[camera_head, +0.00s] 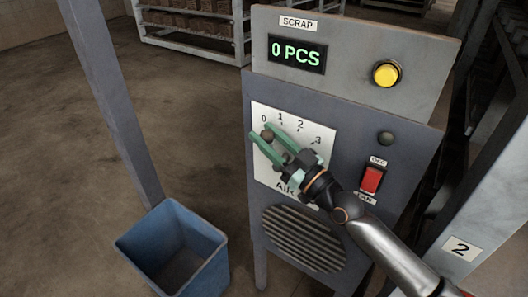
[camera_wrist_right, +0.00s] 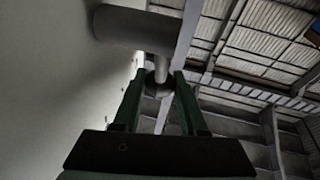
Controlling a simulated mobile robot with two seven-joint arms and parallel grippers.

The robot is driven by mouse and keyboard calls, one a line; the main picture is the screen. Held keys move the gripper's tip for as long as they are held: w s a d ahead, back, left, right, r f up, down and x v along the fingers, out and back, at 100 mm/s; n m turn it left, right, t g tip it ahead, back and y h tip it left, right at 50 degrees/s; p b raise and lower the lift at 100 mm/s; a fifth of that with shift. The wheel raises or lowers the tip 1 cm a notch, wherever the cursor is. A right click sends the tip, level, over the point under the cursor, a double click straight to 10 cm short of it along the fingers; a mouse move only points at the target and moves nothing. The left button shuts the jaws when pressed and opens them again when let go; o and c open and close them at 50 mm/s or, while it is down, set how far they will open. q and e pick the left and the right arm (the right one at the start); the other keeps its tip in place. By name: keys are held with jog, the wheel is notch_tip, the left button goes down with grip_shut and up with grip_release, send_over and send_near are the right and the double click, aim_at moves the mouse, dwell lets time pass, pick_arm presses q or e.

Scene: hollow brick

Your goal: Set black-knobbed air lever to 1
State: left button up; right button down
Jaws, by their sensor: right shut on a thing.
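The air lever's dark knob (camera_head: 267,135) shows at the upper left of the white dial plate (camera_head: 318,128), just below the 0 mark and left of the 1 mark. My right gripper (camera_head: 262,131) has its green fingers on both sides of the knob and is shut on it. In the right wrist view, the knob (camera_wrist_right: 159,88) sits between the fingertips, with a thin pale rod running up from it to a thick grey cylinder (camera_wrist_right: 135,27). My gripper hides the lever's lower part and part of the AIR label in the head view. My left gripper is out of view.
The grey panel carries a yellow button (camera_head: 386,74), a red rocker switch (camera_head: 371,180) right of my gripper, and a display (camera_head: 297,54) reading 0 PCS. A blue bin (camera_head: 173,245) stands on the floor at lower left. A brick rack (camera_head: 190,25) is behind.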

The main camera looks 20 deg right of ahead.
jog(key=shift+s+d+f+t+b, duration=0.25)
jog(key=shift+t+b, duration=0.25)
jog(key=shift+b, duration=0.65)
jog(key=shift+s+r+t+y+b, duration=0.15)
jog(key=shift+t+y+b, duration=0.15)
jog(key=shift+y+b, duration=0.15)
jog(key=shift+s+d+r+m+b, duration=0.15)
jog(key=shift+m+b, duration=0.15)
jog(key=shift+b, duration=0.15)
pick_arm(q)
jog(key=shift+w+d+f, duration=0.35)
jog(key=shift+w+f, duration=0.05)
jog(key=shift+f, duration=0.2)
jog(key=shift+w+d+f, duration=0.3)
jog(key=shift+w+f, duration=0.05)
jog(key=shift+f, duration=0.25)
pick_arm(e)
jog(key=shift+r, duration=0.15)
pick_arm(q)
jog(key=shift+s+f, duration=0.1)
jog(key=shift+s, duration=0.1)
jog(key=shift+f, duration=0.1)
pick_arm(e)
jog(key=c, duration=0.7)
grip_release()
jog(key=shift+c, duration=0.2)
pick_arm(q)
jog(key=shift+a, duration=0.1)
